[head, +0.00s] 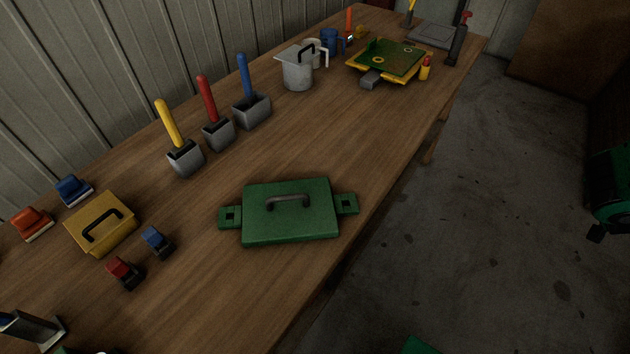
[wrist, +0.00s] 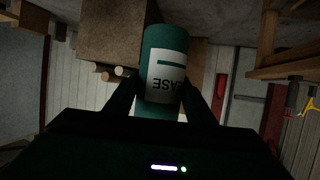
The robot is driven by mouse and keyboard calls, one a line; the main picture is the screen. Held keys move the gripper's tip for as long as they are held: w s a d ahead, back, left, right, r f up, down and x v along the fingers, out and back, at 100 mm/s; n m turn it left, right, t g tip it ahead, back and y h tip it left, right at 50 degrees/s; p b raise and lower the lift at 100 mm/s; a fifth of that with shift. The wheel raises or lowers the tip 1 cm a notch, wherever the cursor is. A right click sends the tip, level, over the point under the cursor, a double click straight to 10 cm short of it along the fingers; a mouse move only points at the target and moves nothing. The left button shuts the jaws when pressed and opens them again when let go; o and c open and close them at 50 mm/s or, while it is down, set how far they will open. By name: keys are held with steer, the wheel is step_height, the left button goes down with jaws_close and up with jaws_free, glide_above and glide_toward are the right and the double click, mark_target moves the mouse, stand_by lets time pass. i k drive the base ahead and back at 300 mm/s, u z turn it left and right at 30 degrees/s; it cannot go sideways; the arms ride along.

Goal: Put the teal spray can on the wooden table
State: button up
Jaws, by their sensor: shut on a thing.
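In the wrist view the teal spray can (wrist: 163,45), with a white label, is between the two dark fingers of my gripper (wrist: 160,92). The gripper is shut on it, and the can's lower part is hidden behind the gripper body. The wooden table (head: 330,150) runs from the lower left to the upper right of the head view. The can does not show on the table in that view.
A green lidded box (head: 290,228) sits near the table's front edge. Scoops (head: 217,134), a metal jug (head: 297,75), a yellow box (head: 102,232) and a green-and-yellow tray (head: 392,58) stand along it. Bare wood lies between the green box and the tray. Grey floor (head: 480,200) is to the right.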

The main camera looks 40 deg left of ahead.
mark_target(167, 322)
steer(key=k, duration=1.6)
steer(key=u, duration=0.6)
